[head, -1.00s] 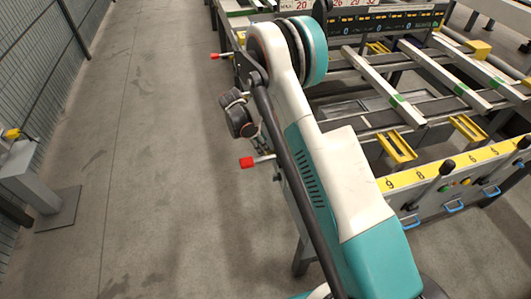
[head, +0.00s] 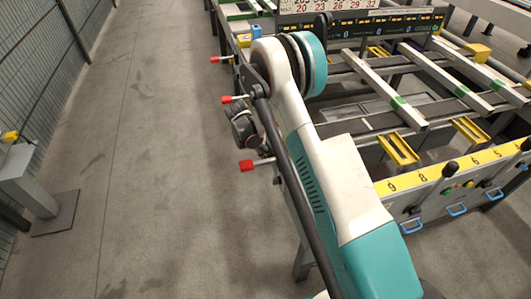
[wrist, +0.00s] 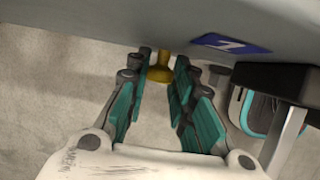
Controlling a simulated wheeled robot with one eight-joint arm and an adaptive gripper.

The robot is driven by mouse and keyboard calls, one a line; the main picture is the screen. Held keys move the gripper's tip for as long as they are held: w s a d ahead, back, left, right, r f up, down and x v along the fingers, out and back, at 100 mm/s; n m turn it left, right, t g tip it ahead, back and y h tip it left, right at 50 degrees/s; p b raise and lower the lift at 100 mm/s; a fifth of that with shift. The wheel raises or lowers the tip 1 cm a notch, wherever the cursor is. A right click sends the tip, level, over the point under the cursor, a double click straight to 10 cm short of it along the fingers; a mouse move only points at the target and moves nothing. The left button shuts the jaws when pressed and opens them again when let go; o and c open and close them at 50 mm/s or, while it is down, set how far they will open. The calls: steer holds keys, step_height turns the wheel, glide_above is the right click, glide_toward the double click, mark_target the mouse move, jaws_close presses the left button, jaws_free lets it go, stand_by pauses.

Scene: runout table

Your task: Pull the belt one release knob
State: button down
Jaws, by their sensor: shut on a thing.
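A yellow-brown knob (wrist: 160,74) projects from the side of a grey beam (wrist: 100,25) in the wrist view. A blue plate with a white mark like a 1 (wrist: 231,44) is on the beam, right of the knob. My gripper (wrist: 161,62) has its teal-padded fingers either side of the knob and is shut on it. The knob partly shows between the fingertips. In the head view my arm reaches along the table's left side; its dark wrist end (head: 243,127) is beside the table, and the knob is hidden there.
Red-tipped levers stick out from the table's left side, above (head: 228,99) and below (head: 247,166) my wrist. Bare floor (head: 150,170) lies left, up to a mesh fence (head: 40,80). A yellow numbered rail (head: 440,176) with several controls runs along the near right.

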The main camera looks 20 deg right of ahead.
steer(key=shift+a, duration=0.9)
steer(key=c, duration=1.4)
jaws_free()
steer(key=shift+a, duration=0.15)
steer(key=shift+o, duration=0.2)
steer(key=v, duration=1.2)
